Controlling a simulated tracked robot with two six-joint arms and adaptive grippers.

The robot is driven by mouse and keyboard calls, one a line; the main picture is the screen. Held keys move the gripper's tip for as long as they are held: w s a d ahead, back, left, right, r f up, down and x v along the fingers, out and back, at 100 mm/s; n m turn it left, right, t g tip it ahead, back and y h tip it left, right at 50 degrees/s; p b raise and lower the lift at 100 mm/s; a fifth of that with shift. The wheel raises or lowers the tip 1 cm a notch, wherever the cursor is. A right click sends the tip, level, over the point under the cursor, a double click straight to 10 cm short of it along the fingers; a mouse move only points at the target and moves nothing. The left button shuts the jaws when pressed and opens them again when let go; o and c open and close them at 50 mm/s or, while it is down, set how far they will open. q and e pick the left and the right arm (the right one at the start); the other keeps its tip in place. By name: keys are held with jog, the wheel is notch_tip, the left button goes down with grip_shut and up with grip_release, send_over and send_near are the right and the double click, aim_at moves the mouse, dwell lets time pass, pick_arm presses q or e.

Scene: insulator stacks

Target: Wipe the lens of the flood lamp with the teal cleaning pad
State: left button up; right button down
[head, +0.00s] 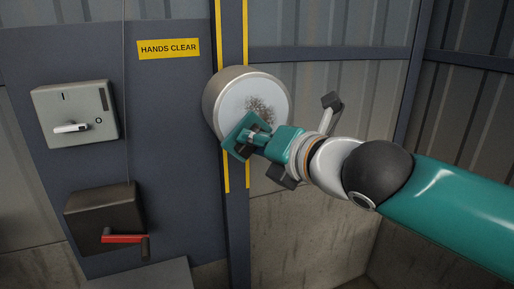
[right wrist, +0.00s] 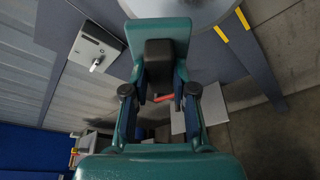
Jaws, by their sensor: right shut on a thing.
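The flood lamp (head: 212,101) is a round grey housing on the dark post, with a pale disc lens (head: 239,95). A dark speckled smudge (head: 262,106) lies right of the lens centre. My right gripper (head: 258,138) is shut on the dark grip block of the teal cleaning pad (head: 232,133). The pad is tilted at the lens's lower edge and overlaps it in the head view; I cannot tell if they touch. In the right wrist view the pad (right wrist: 135,42) stands in front of the lens (right wrist: 190,8), hiding part of it. My left gripper is not in view.
A grey switch box (head: 85,97) with a handle and a dark box (head: 103,215) with a red lever (head: 122,238) are on the panel at left. A yellow "HANDS CLEAR" sign (head: 168,49) is above. Corrugated walls stand behind; space right of the lamp is clear except for my arm.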

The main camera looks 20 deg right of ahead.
jog(key=shift+w+f+b, duration=0.25)
jog(key=shift+f+b, duration=0.25)
jog(key=shift+f, duration=0.1)
jog(key=shift+w+r+p, duration=0.15)
jog(key=shift+w+p, duration=0.15)
jog(key=shift+w, duration=0.1)
pick_arm(q)
jog(key=shift+p, duration=0.85)
pick_arm(e)
jog(key=shift+w+a, duration=0.15)
jog(key=shift+w, duration=2.35)
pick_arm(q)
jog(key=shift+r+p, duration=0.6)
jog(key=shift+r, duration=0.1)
pick_arm(e)
jog(key=shift+w, duration=1.05)
